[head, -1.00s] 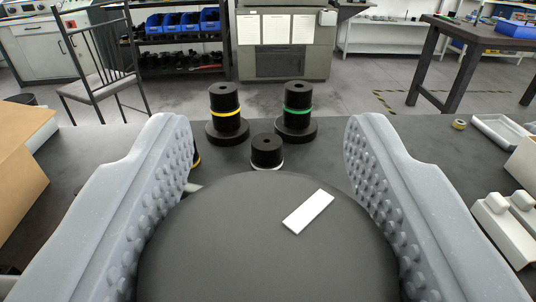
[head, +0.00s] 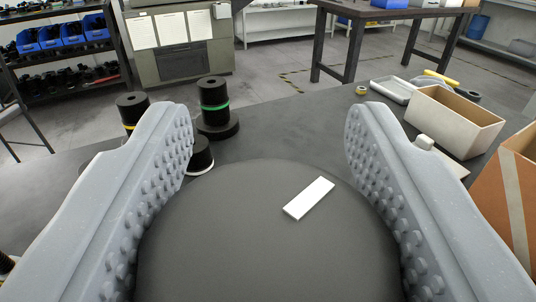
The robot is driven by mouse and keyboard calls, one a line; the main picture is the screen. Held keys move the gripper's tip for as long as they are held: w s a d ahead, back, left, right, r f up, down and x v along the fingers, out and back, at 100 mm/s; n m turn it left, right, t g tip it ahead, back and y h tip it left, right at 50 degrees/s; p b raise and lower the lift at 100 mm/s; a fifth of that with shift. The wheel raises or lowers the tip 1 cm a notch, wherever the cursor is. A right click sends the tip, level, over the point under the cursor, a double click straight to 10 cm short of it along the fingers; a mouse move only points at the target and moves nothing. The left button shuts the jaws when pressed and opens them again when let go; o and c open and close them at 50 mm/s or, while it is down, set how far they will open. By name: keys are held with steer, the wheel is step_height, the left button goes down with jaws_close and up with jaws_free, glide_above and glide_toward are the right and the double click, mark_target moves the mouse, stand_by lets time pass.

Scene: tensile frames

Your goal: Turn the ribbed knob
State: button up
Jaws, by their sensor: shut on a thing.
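The knob (head: 250,235) is a large dark round disc with a smooth top, low in the middle of the head view. A white bar mark (head: 308,198) lies on its top, slanting up to the right. My gripper (head: 272,125) has its two grey studded fingers on either side of the knob and is shut on it. The knob's rim and any ribs are hidden by the fingers and the view angle.
A black stepped cylinder with a green band (head: 214,105) stands beyond the left finger, near a yellow-banded one (head: 132,106) and a low black one (head: 201,155). On the right are a cream open box (head: 455,118) and a brown carton (head: 508,195).

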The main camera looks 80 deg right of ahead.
steer(key=shift+s+r+m+g+h+p, duration=0.15)
steer(key=shift+m+g+h+p, duration=0.15)
steer(key=shift+m+g+p, duration=1.15)
steer(key=shift+n+g, duration=0.25)
steer(key=shift+g, duration=0.3)
steer(key=shift+s+g, duration=0.1)
steer(key=shift+g, duration=0.2)
steer(key=o, duration=1)
steer(key=shift+c, duration=0.2)
steer(key=a+b, duration=0.2)
steer(key=a, duration=1.1)
steer(key=shift+a+f, duration=0.2)
steer(key=shift+a, duration=0.2)
